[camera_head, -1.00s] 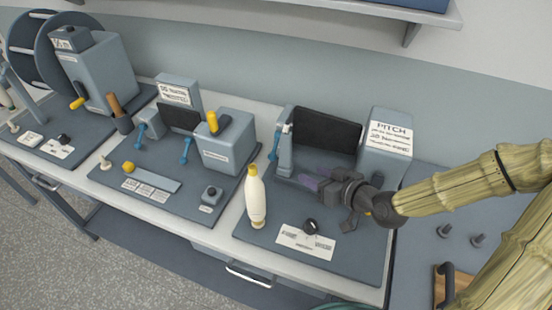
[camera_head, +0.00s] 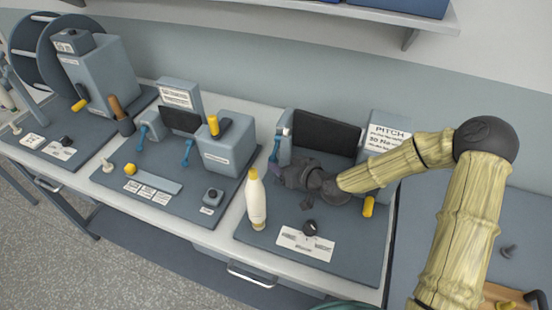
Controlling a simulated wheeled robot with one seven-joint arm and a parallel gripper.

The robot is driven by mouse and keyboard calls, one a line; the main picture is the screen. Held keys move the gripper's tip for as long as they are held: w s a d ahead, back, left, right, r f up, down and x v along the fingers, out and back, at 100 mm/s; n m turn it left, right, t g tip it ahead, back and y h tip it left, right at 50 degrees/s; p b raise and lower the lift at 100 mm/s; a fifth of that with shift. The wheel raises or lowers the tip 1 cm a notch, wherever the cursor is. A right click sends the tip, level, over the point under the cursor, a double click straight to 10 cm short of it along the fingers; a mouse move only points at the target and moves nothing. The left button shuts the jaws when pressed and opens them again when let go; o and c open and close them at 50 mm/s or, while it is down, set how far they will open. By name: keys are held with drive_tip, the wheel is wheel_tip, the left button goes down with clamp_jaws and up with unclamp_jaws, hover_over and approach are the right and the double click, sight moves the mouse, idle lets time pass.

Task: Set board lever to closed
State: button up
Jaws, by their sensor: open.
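I cannot tell for certain which control is the board lever. A blue lever (camera_head: 277,146) hangs at the left end of the dark panel on the right-hand PITCH station. My gripper (camera_head: 276,174) is open and empty, just below and close to this lever; I cannot tell whether they touch. Its fingers are small and partly hidden by its dark body. Two more blue levers, a right one (camera_head: 187,153) and a left one (camera_head: 141,133), are on the middle station. A yellow handle (camera_head: 368,206) is on the front of the PITCH box (camera_head: 389,129).
A cream bottle (camera_head: 257,203) with a yellow cap stands just in front of my gripper. A grey box (camera_head: 229,145) with a yellow-topped lever (camera_head: 213,125) stands to the left.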

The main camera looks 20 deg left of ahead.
sight(275, 161)
drive_tip(key=shift+x, duration=1.8)
drive_tip(key=shift+c, duration=0.5)
clamp_jaws()
drive_tip(key=shift+s, duration=0.1)
